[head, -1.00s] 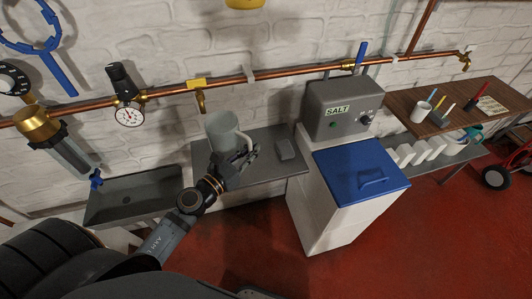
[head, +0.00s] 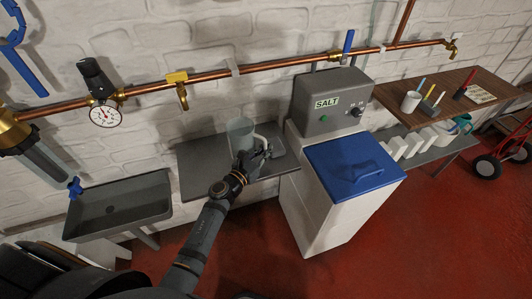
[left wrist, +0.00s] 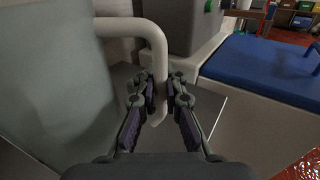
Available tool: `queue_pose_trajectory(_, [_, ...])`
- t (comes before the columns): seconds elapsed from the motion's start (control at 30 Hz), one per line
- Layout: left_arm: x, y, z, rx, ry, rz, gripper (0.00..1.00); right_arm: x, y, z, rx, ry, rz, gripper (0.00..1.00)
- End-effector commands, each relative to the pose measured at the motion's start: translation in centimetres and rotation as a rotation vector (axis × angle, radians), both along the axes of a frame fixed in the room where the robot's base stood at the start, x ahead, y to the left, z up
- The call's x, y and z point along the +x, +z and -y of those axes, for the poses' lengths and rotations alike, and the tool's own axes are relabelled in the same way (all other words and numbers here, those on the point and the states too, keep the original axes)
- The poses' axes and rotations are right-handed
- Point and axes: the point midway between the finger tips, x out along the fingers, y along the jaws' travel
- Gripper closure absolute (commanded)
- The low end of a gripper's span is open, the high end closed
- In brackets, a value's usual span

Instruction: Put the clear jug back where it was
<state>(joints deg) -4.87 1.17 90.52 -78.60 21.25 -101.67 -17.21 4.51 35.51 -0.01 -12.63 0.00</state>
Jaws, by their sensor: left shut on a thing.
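The clear jug (head: 240,133) is upright at the grey shelf (head: 206,163) between the sink and the salt unit. I cannot tell whether its base touches the shelf. In the left wrist view the jug's body (left wrist: 50,90) fills the left side, and its pale handle (left wrist: 156,52) runs down between my fingers. My left gripper (head: 262,150) is shut on the handle; its fingers also show in the left wrist view (left wrist: 163,95). My right gripper is not in view.
A grey sink (head: 118,207) stands left of the shelf. The salt unit (head: 330,105) with a blue lid (head: 352,165) stands close on the right. A brass tap (head: 181,93) on the copper pipe hangs above the shelf.

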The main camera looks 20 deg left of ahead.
Motion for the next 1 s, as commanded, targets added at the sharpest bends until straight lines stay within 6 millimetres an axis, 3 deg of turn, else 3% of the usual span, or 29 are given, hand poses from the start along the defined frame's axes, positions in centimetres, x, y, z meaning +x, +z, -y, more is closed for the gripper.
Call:
queue_pose_trajectory(0.33, [0.0,-0.3,0.0,0.001,0.0,0.001,1.0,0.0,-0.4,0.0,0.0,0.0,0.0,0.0])
queue_pose_trajectory(0.4, [0.0,-0.2,0.0,0.001,0.0,0.001,0.86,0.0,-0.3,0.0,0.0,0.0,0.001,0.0])
queue_pose_trajectory(0.53, [0.0,-0.2,0.0,0.001,0.0,0.001,0.68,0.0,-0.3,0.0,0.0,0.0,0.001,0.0])
queue_pose_trajectory(0.9, [0.0,0.5,0.0,0.0,0.0,0.001,0.67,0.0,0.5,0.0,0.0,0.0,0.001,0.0])
queue_pose_trajectory(1.0, [-1.7,-0.2,-0.7,0.004,0.0,-0.001,0.67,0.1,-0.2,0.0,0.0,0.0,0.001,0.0])
